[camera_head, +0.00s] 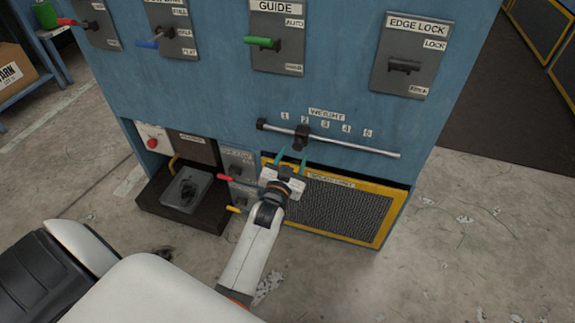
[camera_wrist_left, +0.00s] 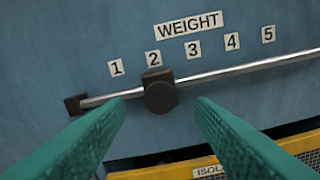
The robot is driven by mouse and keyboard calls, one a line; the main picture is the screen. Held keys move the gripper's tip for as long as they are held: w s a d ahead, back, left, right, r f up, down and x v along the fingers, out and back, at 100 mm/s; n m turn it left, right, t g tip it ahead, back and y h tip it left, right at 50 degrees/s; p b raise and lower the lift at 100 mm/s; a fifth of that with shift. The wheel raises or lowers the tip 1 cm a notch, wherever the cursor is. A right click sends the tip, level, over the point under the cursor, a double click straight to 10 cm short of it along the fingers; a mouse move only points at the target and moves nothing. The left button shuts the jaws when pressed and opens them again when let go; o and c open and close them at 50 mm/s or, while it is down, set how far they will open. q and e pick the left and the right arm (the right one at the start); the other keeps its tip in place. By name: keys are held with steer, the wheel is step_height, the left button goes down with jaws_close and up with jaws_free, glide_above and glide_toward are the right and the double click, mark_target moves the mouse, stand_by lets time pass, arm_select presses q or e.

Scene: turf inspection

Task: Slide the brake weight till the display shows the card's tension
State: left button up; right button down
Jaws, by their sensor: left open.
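The brake weight is a dark block (camera_head: 301,138) on a metal rod (camera_head: 350,146) under the WEIGHT label, on the blue machine front. In the left wrist view the weight (camera_wrist_left: 159,91) sits under the number 2. My left gripper (camera_head: 291,157) is open just below the weight. In the left wrist view its two green fingers (camera_wrist_left: 162,108) point toward the rod, one on each side of the weight, with gaps to both sides. The display and the card are not recognisable in these views. My right gripper is not in view.
A yellow-framed mesh guard (camera_head: 384,215) lies below the rod. Levers for GUIDE (camera_head: 262,43) and EDGE LOCK (camera_head: 404,66) stick out above. At lower left are a red button (camera_head: 152,143) and a dark ledge with a grey box (camera_head: 187,189). Concrete floor is open at right.

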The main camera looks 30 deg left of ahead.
arm_select(q)
steer(key=v, duration=0.4)
steer(key=shift+s, duration=0.1)
stand_by(0.4)
